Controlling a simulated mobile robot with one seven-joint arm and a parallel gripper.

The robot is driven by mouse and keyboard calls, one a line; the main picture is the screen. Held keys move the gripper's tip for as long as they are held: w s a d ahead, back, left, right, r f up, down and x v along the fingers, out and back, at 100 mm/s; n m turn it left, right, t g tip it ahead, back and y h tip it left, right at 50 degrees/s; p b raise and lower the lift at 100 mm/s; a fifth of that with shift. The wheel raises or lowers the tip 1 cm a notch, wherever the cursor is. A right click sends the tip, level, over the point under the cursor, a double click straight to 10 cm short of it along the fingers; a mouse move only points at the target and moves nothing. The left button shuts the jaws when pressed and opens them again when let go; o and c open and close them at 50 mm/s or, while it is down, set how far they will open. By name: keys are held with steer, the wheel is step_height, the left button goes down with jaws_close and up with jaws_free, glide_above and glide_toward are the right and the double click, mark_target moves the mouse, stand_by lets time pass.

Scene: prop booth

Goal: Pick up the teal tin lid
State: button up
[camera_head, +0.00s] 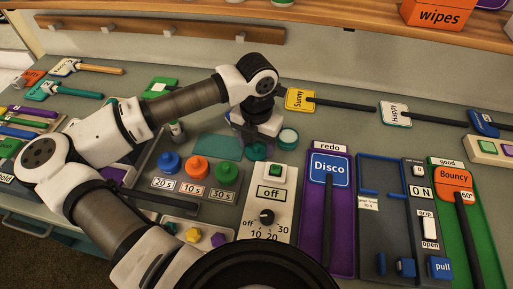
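My gripper (256,146) points down over the grey bench, behind the round buttons. A small dark teal piece (257,153) shows at its fingertips and looks like the tin lid, mostly hidden by the gripper. I cannot tell whether the fingers touch it, or whether they are open or shut. A small round teal tin (288,138) with a pale top stands just right of the gripper. A flat teal mat (214,147) lies to the left of the gripper.
Blue (168,162), orange (194,168) and green (225,172) buttons stand in front of the gripper. A white dial box (281,205) and purple "Disco" panel (315,215) are close at right. A "Sunny" paddle (299,99) lies behind. My arm hides part of the left bench.

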steer(key=c, duration=0.4)
